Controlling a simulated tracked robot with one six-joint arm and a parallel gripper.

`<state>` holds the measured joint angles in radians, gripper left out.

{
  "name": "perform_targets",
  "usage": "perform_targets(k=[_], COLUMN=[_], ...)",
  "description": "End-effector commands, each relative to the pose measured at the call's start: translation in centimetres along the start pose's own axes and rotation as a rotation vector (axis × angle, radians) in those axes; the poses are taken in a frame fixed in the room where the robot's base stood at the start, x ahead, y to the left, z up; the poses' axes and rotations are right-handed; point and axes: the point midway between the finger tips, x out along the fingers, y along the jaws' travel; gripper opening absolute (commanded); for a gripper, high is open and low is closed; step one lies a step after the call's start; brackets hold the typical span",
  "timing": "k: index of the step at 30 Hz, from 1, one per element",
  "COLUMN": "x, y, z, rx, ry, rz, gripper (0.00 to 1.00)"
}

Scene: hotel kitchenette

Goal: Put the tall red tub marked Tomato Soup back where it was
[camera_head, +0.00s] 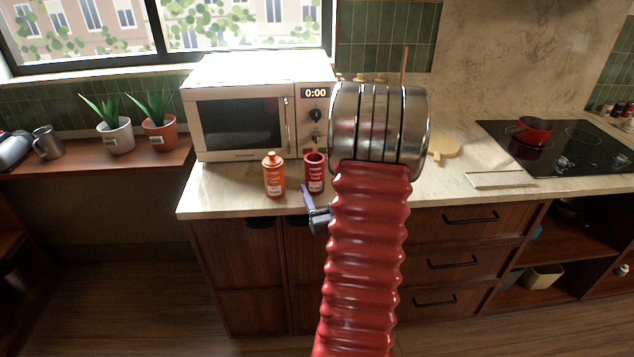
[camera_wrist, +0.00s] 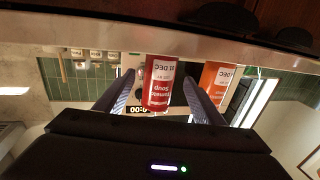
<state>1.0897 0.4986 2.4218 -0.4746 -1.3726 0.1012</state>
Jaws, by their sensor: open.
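The tall red tub marked Tomato Soup (camera_head: 315,176) stands upright near the front edge of the counter, before the microwave. In the wrist view the same red tub (camera_wrist: 158,84) appears upside down, framed between the two fingers. My gripper (camera_head: 312,209) is open and empty, at the counter's front edge just in front of the tub. It also shows in the wrist view (camera_wrist: 157,88), with both fingers apart from each other. Part of my gripper is hidden behind my red arm in the head view.
An orange bottle-shaped tub (camera_head: 273,178) stands close to the left of the red one. The microwave (camera_head: 240,115) is right behind both. Bare counter (camera_head: 225,200) lies to the left. A cooktop with a red pot (camera_head: 533,131) is at the right.

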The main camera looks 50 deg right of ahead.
Motion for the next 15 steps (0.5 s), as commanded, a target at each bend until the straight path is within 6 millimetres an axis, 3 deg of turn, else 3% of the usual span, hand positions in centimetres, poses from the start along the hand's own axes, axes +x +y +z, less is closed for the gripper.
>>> perform_targets(k=[9,15], x=[-5.1,-6.1], y=[0.1,0.0], z=[0.0,0.0], rx=[0.000,0.000], ry=[0.000,0.001], rz=[0.002,-0.001], gripper=[0.62,0.62])
